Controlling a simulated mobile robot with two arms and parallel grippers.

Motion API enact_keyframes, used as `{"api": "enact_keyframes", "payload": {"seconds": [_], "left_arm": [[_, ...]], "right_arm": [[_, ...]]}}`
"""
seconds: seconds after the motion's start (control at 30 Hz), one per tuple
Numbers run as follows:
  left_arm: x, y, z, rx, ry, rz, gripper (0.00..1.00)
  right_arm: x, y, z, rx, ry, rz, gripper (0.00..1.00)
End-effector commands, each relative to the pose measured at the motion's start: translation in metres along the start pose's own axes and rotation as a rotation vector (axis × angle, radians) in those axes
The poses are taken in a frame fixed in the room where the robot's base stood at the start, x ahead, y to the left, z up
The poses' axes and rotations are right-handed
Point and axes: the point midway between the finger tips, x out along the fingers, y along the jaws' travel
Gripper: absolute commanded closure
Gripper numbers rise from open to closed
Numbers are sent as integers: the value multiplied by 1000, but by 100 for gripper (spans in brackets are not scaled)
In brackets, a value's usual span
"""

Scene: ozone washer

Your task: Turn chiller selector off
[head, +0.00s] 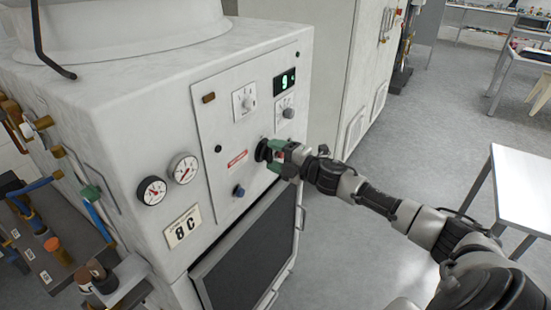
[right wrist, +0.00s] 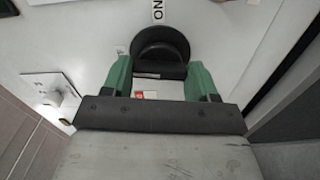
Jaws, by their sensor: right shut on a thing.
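The chiller selector appears to be a round black knob (head: 262,150) on the white machine's front panel (head: 220,120). My right gripper (head: 275,154) is at this knob and partly covers it. In the right wrist view its green fingers (right wrist: 160,75) stand on either side of the lower part of the black knob (right wrist: 160,46), shut on it. An "ON" label (right wrist: 157,11) is beyond the knob there. The knob's exact pointer direction is hard to tell. My left gripper is not in view.
Other panel parts are close by: a white switch (head: 244,102), a grey knob (head: 285,106), a green display (head: 285,80) and a blue button (head: 239,191). Two gauges (head: 184,168) are left of the panel. A white table (head: 525,180) stands at the right; open floor lies between.

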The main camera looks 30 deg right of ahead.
Motion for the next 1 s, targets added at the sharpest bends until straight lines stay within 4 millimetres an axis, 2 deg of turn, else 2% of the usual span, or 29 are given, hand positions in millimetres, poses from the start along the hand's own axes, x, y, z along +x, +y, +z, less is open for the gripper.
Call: {"api": "enact_keyframes", "payload": {"seconds": [0.3, 0.83, 0.87, 1.0], "left_arm": [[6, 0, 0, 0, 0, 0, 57], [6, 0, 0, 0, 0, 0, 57], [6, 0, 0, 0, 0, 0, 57], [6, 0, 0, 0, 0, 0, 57]], "right_arm": [[0, -2, 0, -117, 0, -2, 65], [0, -2, 0, -143, 1, -3, 65], [0, -2, 0, -143, 1, -3, 40], [0, -2, 0, -141, 1, -3, 18]]}}
